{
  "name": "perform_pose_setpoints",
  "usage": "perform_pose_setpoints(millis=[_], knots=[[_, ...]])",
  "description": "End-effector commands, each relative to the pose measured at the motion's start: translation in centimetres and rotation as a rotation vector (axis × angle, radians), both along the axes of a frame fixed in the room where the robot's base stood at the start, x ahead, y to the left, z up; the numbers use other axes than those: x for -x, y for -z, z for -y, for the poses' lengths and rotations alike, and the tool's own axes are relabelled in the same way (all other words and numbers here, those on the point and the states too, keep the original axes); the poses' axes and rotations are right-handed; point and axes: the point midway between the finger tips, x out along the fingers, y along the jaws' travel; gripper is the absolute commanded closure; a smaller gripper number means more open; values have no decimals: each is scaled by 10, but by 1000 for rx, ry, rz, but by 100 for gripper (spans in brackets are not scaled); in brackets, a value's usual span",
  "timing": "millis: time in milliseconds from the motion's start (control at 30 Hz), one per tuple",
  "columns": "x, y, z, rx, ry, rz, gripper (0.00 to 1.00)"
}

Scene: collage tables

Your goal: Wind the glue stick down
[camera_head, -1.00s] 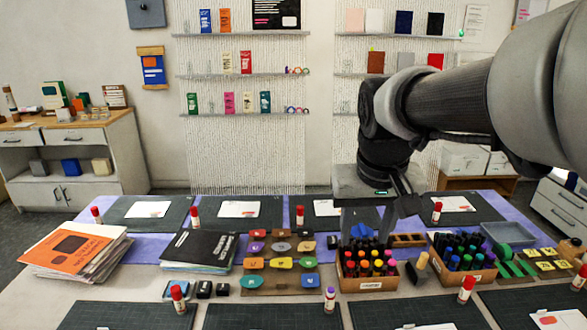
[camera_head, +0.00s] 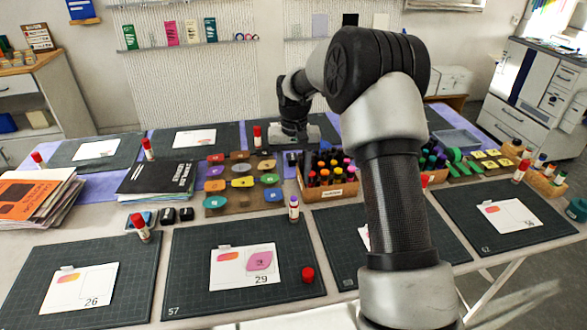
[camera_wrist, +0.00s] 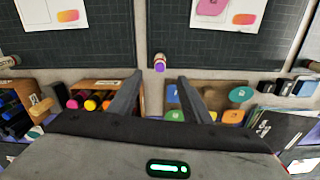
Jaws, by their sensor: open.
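A white glue stick with an exposed purple top (camera_head: 293,208) stands upright at the back edge of mat 57, uncapped. In the wrist view this purple-topped stick (camera_wrist: 159,63) shows just beyond and between my fingertips, apart from both. My gripper (camera_wrist: 160,76) is open and empty. In the head view my gripper (camera_head: 295,140) hangs farther back, behind the stick, over the rear of the table. A red cap (camera_head: 307,275) stands by itself on the mat, right of card 29 (camera_head: 243,267). How far the purple glue sticks out is too small to judge.
A crate of markers (camera_head: 328,184) and a board of coloured shape pieces (camera_head: 240,200) stand close behind the stick. Another red-capped glue stick (camera_head: 140,227) stands left, near small black blocks. The dark cutting mat (camera_head: 200,300) is mostly clear around the card.

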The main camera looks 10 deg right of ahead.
Motion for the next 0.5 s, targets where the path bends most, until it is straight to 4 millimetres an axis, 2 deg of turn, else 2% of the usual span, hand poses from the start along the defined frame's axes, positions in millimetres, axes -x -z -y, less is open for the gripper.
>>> perform_pose_setpoints(millis=[33, 500], knots=[[1, 13, 0, -1, 0, -5, 55], [1, 106, 0, 0, -1, -3, 55]])
